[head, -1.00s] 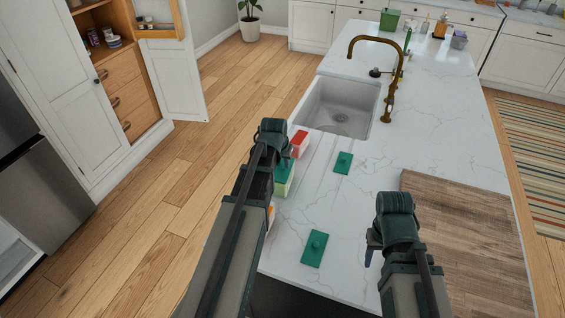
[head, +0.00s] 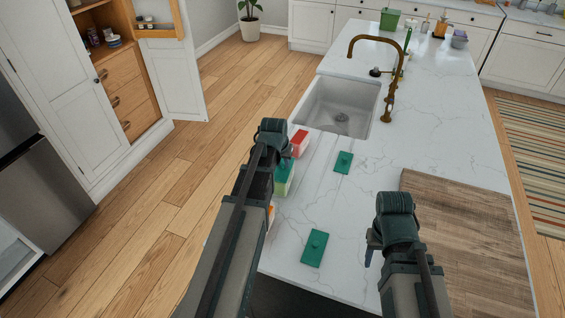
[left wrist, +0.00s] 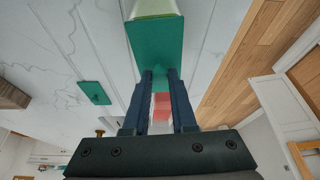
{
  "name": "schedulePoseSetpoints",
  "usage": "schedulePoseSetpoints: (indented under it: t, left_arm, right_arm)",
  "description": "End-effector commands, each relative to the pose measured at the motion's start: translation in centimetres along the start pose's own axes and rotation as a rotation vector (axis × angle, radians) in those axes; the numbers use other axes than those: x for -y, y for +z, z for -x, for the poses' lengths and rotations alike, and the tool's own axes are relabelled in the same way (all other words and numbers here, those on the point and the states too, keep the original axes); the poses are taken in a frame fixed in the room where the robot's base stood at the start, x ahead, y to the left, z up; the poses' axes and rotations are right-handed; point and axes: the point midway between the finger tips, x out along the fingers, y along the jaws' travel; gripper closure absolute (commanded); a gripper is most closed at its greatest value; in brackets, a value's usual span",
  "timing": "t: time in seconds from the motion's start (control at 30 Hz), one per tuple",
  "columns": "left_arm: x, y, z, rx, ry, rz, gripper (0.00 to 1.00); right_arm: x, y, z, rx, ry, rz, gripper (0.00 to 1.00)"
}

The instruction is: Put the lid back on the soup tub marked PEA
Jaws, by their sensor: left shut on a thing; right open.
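My left gripper (left wrist: 160,74) is shut on a dark green lid (left wrist: 155,42) in the left wrist view. The lid lies over a pale green tub (left wrist: 155,8), whose wall shows beyond the lid's far edge. I cannot tell whether the lid is seated or just above the rim. In the head view, this green tub (head: 284,178) is partly hidden behind my left arm. Two more green lids lie loose on the counter, one nearer (head: 314,248) and one farther (head: 343,162). No PEA marking is readable. My right gripper (head: 371,250) is open and empty above the counter.
A red-topped tub (head: 299,142) stands just beyond the green tub, near the sink (head: 338,106). An orange thing (head: 271,212) shows partly beside my left arm. A wooden board (head: 460,225) lies at the right. The marble counter between is mostly clear.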

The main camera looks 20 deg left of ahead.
Motion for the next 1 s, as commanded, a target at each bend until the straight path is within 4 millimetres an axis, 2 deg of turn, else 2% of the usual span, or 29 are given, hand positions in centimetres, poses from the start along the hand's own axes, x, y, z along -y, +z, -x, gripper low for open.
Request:
schedulePoseSetpoints:
  t: [0.33,0.37,0.53,0.77,0.9,1.0]
  left_arm:
    - [0.0,0.02,-0.04,0.0,0.0,0.0,1.0]
    - [0.0,0.02,-0.04,0.0,0.0,0.0,0.72]
    - [0.0,0.02,-0.04,0.0,0.0,0.0,0.41]
    - [0.0,0.02,-0.04,0.0,0.0,0.0,0.39]
    - [0.0,0.02,-0.04,0.0,0.0,0.0,0.14]
    - [0.0,0.02,-0.04,0.0,0.0,0.0,0.11]
  right_arm:
    - [0.0,0.0,-0.04,0.0,0.0,0.0,0.5]
    - [0.0,0.0,-0.04,0.0,0.0,0.0,0.5]
    - [0.0,0.0,-0.04,0.0,0.0,0.0,0.5]
    - [0.0,0.0,-0.04,0.0,0.0,0.0,0.5]
    - [0.0,0.0,-0.04,0.0,0.0,0.0,0.5]
    - [0.0,0.0,-0.04,0.0,0.0,0.0,0.5]
